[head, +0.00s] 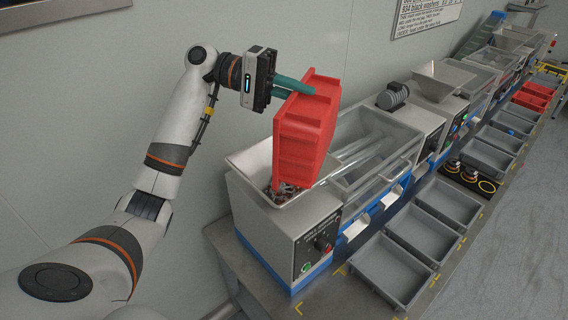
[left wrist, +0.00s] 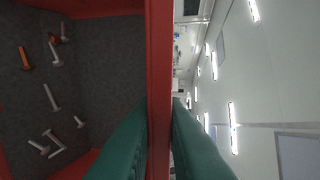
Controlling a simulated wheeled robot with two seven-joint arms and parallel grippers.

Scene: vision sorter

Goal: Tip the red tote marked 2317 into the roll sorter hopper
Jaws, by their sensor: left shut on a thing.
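The red tote (head: 307,130) is tipped steeply on edge over the near machine's hopper (head: 238,160), its lower end down at the hopper mouth. No number is readable on it. My left gripper (head: 298,86) is shut on the tote's upper rim with its green fingers. In the left wrist view, the red rim (left wrist: 159,70) stands between the fingers (left wrist: 158,140). Several bolts (left wrist: 50,97) show against a dark surface inside the red walls. Small metallic parts (head: 285,190) lie in the hopper below the tote. My right gripper is not in view.
Clear sloping rolls (head: 372,150) run right of the hopper. Grey bins (head: 392,270) line the bench front. More machines, another hopper (head: 443,80) and red bins (head: 530,100) stand farther along. The wall (head: 150,50) is close behind my left arm.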

